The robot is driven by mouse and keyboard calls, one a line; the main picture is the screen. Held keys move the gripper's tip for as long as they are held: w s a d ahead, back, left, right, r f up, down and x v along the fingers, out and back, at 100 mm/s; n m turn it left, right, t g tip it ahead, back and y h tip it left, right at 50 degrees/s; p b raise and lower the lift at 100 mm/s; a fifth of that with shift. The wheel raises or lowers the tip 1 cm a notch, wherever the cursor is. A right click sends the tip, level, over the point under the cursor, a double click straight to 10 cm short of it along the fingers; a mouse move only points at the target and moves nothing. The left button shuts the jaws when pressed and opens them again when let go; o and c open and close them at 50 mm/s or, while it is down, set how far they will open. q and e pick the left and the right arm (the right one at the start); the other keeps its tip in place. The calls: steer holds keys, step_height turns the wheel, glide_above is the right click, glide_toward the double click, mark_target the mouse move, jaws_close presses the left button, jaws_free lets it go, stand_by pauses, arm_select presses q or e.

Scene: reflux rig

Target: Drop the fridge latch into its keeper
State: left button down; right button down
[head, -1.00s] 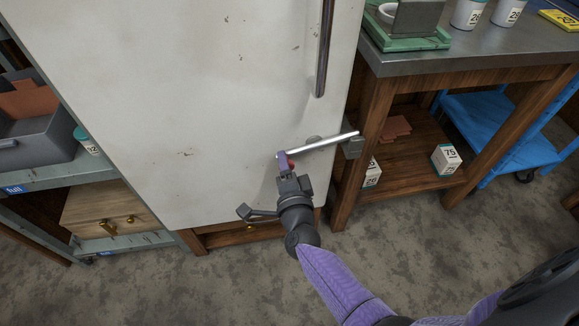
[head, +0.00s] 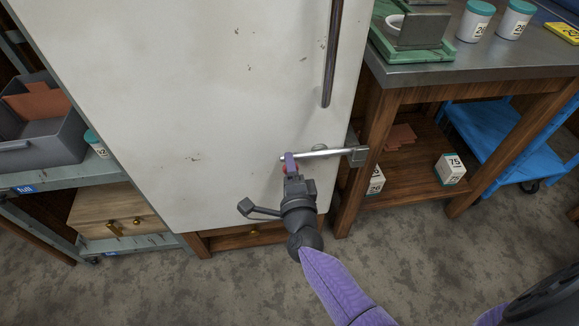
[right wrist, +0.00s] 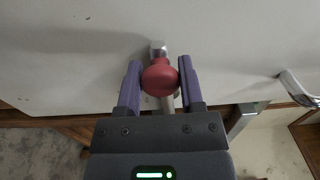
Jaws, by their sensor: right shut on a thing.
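The fridge latch (head: 325,153) is a bright metal bar on the lower part of the white fridge door (head: 230,110). It lies nearly level, and its right end reaches the grey keeper (head: 357,156) beside the bench leg. I cannot tell whether it is fully seated there. My right gripper (head: 290,165) is at the bar's left end, shut on its red knob. In the right wrist view the red knob (right wrist: 160,78) sits between the two purple fingers (right wrist: 160,85). My left gripper is out of view.
A long dark door handle (head: 332,55) runs above the latch. A wooden bench (head: 378,125) stands close on the right, with boxes on its lower shelf. A shelf unit (head: 60,178) with a grey bin stands left. Open floor lies in front.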

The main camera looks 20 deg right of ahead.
steer(key=shift+c, duration=1.1)
jaws_free()
steer(key=p+v, duration=0.3)
steer(key=v, duration=0.7)
steer(key=shift+r, duration=0.1)
